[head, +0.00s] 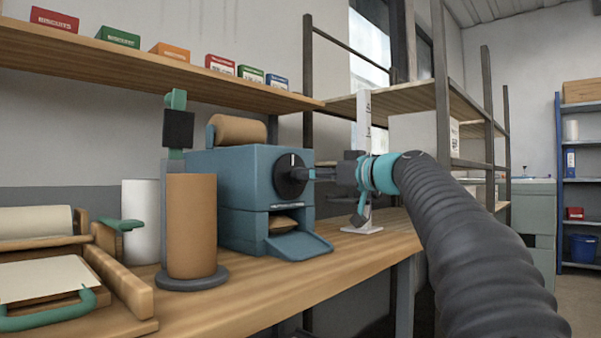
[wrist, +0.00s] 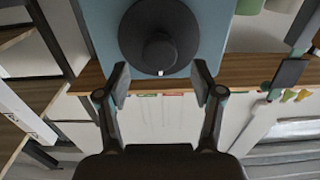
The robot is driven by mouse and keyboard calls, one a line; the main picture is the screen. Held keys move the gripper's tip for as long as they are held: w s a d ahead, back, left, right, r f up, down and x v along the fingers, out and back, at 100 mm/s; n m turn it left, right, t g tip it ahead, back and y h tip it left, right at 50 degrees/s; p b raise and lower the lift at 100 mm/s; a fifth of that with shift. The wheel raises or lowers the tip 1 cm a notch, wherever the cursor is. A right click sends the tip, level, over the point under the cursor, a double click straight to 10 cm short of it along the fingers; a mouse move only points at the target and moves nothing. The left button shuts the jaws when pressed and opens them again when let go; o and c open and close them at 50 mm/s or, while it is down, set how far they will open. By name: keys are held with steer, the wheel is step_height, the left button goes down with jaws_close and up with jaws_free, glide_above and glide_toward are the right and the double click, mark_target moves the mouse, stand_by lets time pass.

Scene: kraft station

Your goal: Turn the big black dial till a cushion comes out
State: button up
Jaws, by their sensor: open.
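The big black dial (head: 287,176) is on the front of a blue machine (head: 235,190) on the wooden bench. Its white mark points up in the head view. The dial (wrist: 158,30) shows its round face and central hub in the wrist view, with the mark at the picture's bottom side. My gripper (head: 318,174) is right in front of the dial. In the wrist view my gripper (wrist: 160,70) is open, its fingers apart on either side below the hub; contact cannot be told. A tan paper cushion (head: 283,225) lies in the machine's lower opening, above the blue chute (head: 300,246).
A brown paper roll (head: 191,225) on a stand and a white roll (head: 141,220) stand left of the machine. Another roll (head: 237,130) sits on top. A white upright stand (head: 363,228) is close behind my gripper. A shelf with small boxes (head: 120,37) runs above.

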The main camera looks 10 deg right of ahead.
steer(key=shift+p+x, duration=0.4)
steer(key=shift+x, duration=2.2)
steer(key=shift+d, duration=0.1)
steer(key=c, duration=1.1)
